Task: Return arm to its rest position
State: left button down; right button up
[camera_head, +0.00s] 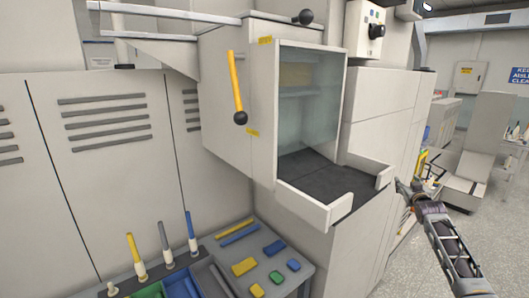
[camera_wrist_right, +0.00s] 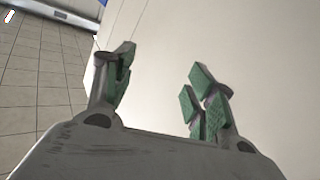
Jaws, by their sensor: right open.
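My right arm comes in at the lower right of the head view, with its right gripper (camera_head: 404,188) beside the front right corner of the machine's open tray. In the right wrist view, the right gripper (camera_wrist_right: 160,82) is open, its green-padded fingers wide apart. Nothing is between the fingers. A pale, plain panel surface fills the view behind and beyond the right finger. I cannot tell how far the fingertips are from it. My left gripper is not in the head view.
The grey machine has an open-fronted bay with a dark tray floor (camera_head: 325,180) and a yellow lever (camera_head: 237,85). A low bench (camera_head: 300,268) at bottom left holds upright bobbins, coloured blocks and bins. Open floor (camera_head: 495,225) lies to the right; another tiled floor patch (camera_wrist_right: 40,80) shows in the wrist view.

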jog(key=s+a+f+n+g, duration=0.1)
jog(key=s+a+f, duration=0.1)
jog(key=f, duration=0.8)
jog(key=s+a+f+g+y, duration=0.1)
jog(key=s+a+f+g, duration=0.15)
jog(key=f, duration=0.75)
jog(key=s+a+f+n+g, duration=0.1)
jog(key=s+f, duration=0.1)
jog(key=f, duration=0.8)
jog(key=s+a+f+g+y, duration=0.15)
jog(key=s+a+f, duration=0.25)
jog(key=s+f, duration=0.7)
jog(key=s+a+f+g, duration=0.2)
jog(key=s+a+f, duration=0.35)
jog(key=f, duration=0.85)
jog(key=s+a+f+n+g, duration=0.1)
jog(key=s+a+f+g, duration=0.35)
jog(key=s+f, duration=0.85)
jog(key=s+a+f+g, duration=0.1)
jog(key=s+a+f, duration=0.2)
jog(key=s, duration=1.1)
jog(key=s+a+f+g+y, duration=0.1)
jog(key=s+a+f, duration=0.3)
jog(key=s, duration=1)
jog(key=s+a+f+g+y, duration=0.1)
jog(key=s+a+f, duration=0.2)
jog(key=s+a, duration=0.4)
jog(key=s, duration=0.7)
jog(key=shift+f, duration=0.15)
jog(key=shift+s, duration=0.1)
